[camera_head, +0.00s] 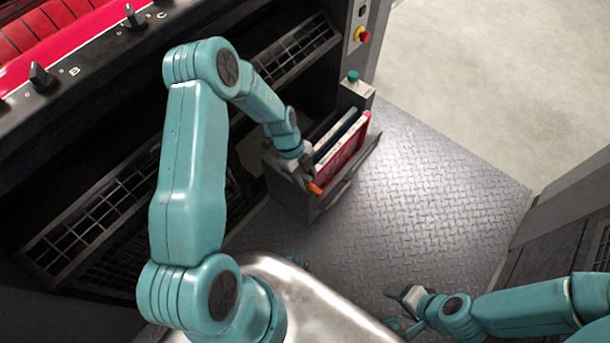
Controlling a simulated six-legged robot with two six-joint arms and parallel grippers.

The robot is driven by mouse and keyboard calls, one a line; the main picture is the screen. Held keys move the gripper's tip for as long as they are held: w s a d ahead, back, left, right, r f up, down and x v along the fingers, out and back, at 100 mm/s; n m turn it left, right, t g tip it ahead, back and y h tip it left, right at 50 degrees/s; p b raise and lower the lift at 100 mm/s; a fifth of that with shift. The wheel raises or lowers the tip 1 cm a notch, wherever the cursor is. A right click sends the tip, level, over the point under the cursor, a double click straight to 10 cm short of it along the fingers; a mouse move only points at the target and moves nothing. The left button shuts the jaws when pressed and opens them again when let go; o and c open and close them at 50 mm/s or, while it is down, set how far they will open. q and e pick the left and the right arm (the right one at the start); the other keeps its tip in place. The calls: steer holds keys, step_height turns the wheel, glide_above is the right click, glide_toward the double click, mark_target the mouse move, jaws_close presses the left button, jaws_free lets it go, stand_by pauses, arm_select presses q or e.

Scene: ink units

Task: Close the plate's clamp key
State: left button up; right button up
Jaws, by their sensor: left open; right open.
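Two dark upright keys stand on the dark rail of the machine at the upper left: a near key (41,76) and a far key (131,16). A letter B is marked on the rail between them. I cannot tell which one is the plate's clamp key. A red sheet or plate (30,68) lies beyond the rail. My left gripper (310,183) is open, low at the front of a grey bin, well away from both keys. A small orange part (315,188) shows at its fingertips. My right gripper (404,305) is open and empty at the lower right, above the floor.
The grey bin (343,191) holds upright flat items, one red (345,150). A red-and-yellow button (362,34) and a green button (353,76) are on grey posts. Dark grilles line the machine below the rail. The metal tread floor (440,200) is clear.

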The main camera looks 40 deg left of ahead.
arm_select(q)
jaws_close()
